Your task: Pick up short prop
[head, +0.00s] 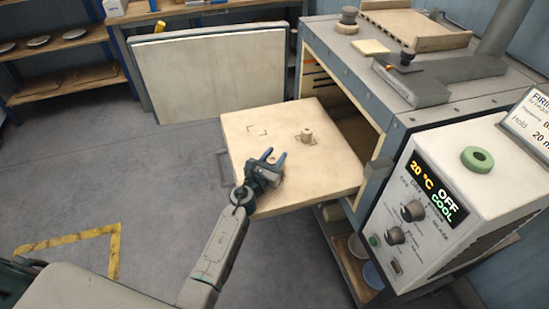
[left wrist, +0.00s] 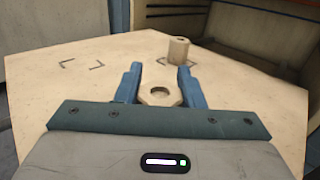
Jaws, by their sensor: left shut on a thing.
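My left gripper (head: 272,160) is shut on a pale octagonal prop, which I take for the short prop (left wrist: 160,94). In the left wrist view the prop sits between the two blue fingers, with a round hole in its top. In the head view the gripper mostly hides it. Another pale prop (head: 306,136) stands upright on the pale board (head: 245,170), apart from my gripper and just beyond it. It also shows in the left wrist view (left wrist: 178,50), by a dark corner-marked square. My right gripper is in neither view.
The board extends from the open kiln (head: 335,50); its left corner mark (head: 257,130) is bare. A control box (head: 440,195) reads 20 °C, OFF, COOL. Shelves stand at the far left. The floor at left is clear.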

